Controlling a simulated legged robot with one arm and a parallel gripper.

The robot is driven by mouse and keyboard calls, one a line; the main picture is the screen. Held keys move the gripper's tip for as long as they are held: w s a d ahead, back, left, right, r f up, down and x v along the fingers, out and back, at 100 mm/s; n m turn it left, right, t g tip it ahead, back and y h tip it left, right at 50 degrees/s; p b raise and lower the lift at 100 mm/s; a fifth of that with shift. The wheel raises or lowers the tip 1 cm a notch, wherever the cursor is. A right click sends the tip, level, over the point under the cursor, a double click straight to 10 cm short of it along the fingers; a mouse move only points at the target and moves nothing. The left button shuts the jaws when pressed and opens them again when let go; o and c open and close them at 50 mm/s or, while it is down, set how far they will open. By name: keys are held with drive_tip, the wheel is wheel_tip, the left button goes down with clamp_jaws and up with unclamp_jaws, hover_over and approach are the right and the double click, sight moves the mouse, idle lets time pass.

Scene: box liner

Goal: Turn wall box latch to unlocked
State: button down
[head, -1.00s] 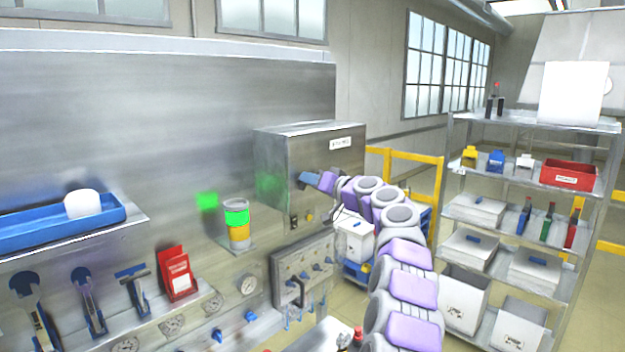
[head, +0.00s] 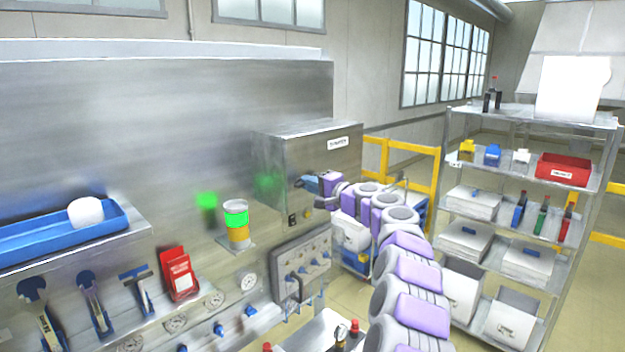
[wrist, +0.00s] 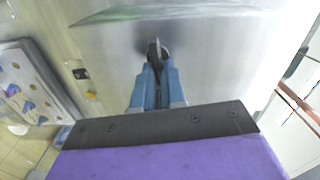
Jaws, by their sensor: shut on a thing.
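The wall box (head: 308,160) is a grey metal box with a small label on its upper right front, fixed to the metal panel. Its latch (wrist: 154,47) is a small dark piece on the box face, seen in the wrist view between the blue fingertips. My gripper (wrist: 155,72) reaches in with its fingers close together and shut on the latch. In the head view my gripper (head: 303,181) touches the front of the box, and the latch is hidden behind the fingers.
A metal shelf (head: 522,213) with bins is at right, with a yellow railing (head: 412,150) behind my arm. Tools hang at lower left.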

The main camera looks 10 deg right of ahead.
drive_tip(key=shift+a+m+p, duration=0.15)
drive_tip(key=shift+m+p, duration=0.15)
drive_tip(key=shift+m, duration=0.3)
drive_tip(key=c, duration=1.2)
unclamp_jaws()
drive_tip(key=shift+f, duration=0.15)
drive_tip(key=shift+w+a+f, duration=0.1)
drive_tip(key=shift+w+a, duration=0.05)
drive_tip(key=shift+w, duration=0.1)
drive_tip(key=shift+s, duration=0.1)
